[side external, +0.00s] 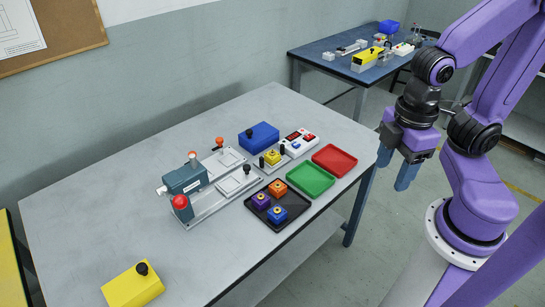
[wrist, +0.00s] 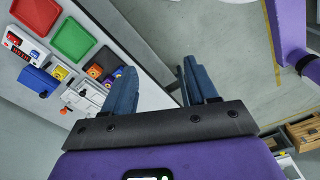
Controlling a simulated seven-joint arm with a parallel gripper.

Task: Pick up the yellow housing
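The small yellow housing (side external: 272,157), a square block with a round top, sits on the grey fixture plate between the blue box and the black tray. It also shows small in the wrist view (wrist: 60,73). My gripper (side external: 393,176) hangs beyond the table's right edge, well away from the housing. In the wrist view my gripper (wrist: 159,84) has its two blue fingers apart with nothing between them.
A black tray (side external: 252,208) holds orange, purple and blue housings. Green (side external: 311,180) and red (side external: 334,160) trays, a blue box (side external: 259,137), a switch box (side external: 299,142) and a grey machine (side external: 184,178) stand nearby. A yellow box (side external: 133,286) is front left.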

